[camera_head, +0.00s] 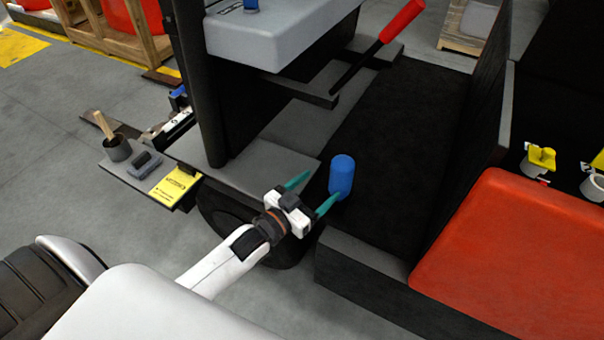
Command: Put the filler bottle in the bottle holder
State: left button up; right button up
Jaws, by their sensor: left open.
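No bottle holder can be made out for certain. My right gripper is not in view.
A grey side shelf (126,172) carries a dark cup (117,149) with a brush and a yellow packet (175,186). A black upright post (207,110) and a grey box (285,35) stand behind my gripper. A red seat (520,260) lies right, past a black panel.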

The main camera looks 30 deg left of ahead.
pick_arm(q)
jog(key=s+f+n+g+y, duration=0.1)
jog(key=s+f+g+y, duration=0.15)
jog(key=f, duration=0.55)
jog(key=s+f+g+y, duration=0.1)
jog(key=s+f+g, duration=0.3)
jog(key=f, duration=0.3)
jog(key=s+f+g+y, duration=0.1)
jog(key=s+f+g, duration=0.7)
jog(key=s+f, duration=0.5)
jog(key=s, duration=0.3)
jog(key=shift+a+f, duration=0.4)
jog(key=shift+y, duration=0.25)
